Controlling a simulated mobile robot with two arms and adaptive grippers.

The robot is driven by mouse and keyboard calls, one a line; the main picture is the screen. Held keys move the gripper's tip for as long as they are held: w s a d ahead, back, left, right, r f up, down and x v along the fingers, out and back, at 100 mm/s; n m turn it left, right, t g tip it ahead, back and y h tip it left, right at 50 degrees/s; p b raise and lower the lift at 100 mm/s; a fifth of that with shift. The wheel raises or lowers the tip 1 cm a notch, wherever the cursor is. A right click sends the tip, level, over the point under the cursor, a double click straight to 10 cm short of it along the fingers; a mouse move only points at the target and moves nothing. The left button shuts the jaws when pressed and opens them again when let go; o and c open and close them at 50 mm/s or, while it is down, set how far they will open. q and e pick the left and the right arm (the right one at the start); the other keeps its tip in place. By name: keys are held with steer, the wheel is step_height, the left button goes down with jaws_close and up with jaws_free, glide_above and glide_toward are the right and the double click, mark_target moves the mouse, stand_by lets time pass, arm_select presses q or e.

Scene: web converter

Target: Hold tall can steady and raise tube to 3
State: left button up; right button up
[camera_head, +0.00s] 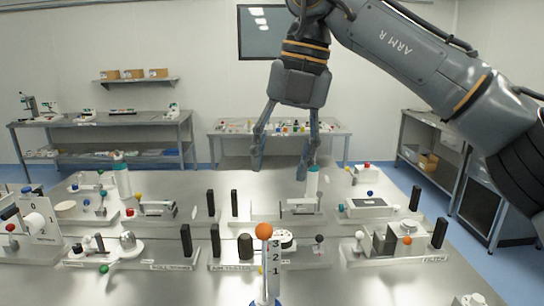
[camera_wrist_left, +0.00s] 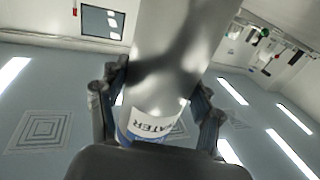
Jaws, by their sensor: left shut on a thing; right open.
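In the left wrist view, my left gripper (camera_wrist_left: 158,118) is shut on a tall silver can (camera_wrist_left: 180,45) with a white and blue label reading WATER. The can extends up out of that view, and neither it nor my left gripper can be made out in the head view. In the head view, my right gripper (camera_head: 280,168) is open and empty, fingers pointing down above the far part of the table. An upright post with an orange ball (camera_head: 264,231) on top stands at the front middle, beside a scale (camera_head: 276,258) marked 3, 2, 1. I cannot tell which part is the tube.
The steel table (camera_head: 205,285) carries several small fixtures with black posts and coloured knobs. A white dial plate (camera_head: 38,222) with numbers stands at the left. A fixture with an orange knob (camera_head: 407,226) is at the right. Benches line the back wall.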

arm_select(q)
steer(key=shift+s+f, duration=0.1)
steer(key=shift+f, duration=0.35)
steer(key=shift+r, duration=0.2)
steer(key=o, duration=1.5)
steer(key=shift+o, duration=1.3)
steer(key=shift+r, duration=0.2)
steer(key=v, duration=1.1)
steer(key=shift+s, duration=0.35)
